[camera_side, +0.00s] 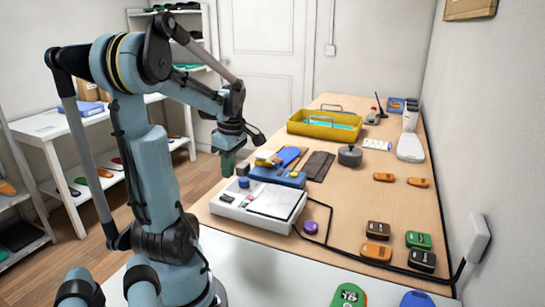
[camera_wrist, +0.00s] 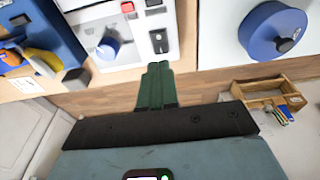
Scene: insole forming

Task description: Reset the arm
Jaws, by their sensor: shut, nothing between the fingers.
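My gripper (camera_side: 227,170) hangs in the air, pointing down, at the left edge of the wooden worktable (camera_side: 395,207). In the wrist view its two green fingers (camera_wrist: 157,70) are pressed together with nothing between them. My arm is bent, with its forearm reaching right. The white machine with a blue knob (camera_side: 258,205) stands on the table to the lower right of the fingers. It also shows in the wrist view (camera_wrist: 137,28), beyond the fingertips.
A blue device (camera_side: 280,177) stands behind the white machine. A yellow tray (camera_side: 325,125), a dark round pot (camera_side: 350,155) and several small insole-shaped pieces (camera_side: 378,230) are on the table. A white shelf table (camera_side: 45,125) stands at the left. Floor shows between them.

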